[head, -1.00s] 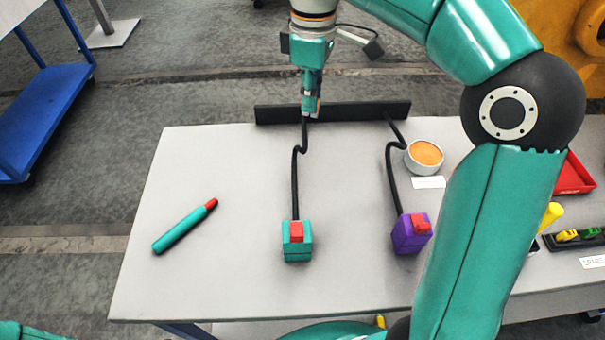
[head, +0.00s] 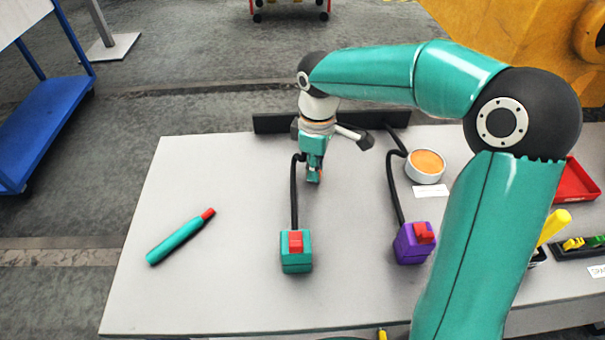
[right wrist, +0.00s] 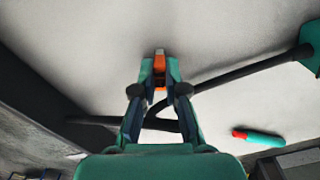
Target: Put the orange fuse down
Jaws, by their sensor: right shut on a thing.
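My right gripper (head: 314,178) is over the table, in front of the dark bar and just right of the black cable that runs to the teal box. In the right wrist view its fingers (right wrist: 159,82) are shut on the orange fuse (right wrist: 159,64), whose orange body and pale tip show between them. In the head view the fuse is mostly hidden by the fingers. The fuse is close over the grey tabletop (head: 235,290); I cannot tell whether it touches. My left gripper is not in view.
A teal box (head: 296,262) and a purple box (head: 408,250), each with a red top piece, sit on cables from the dark bar (head: 270,123). A teal stick with a red tip (head: 178,240) lies left. A round orange-topped tin (head: 426,166) and red tray (head: 575,182) stand right.

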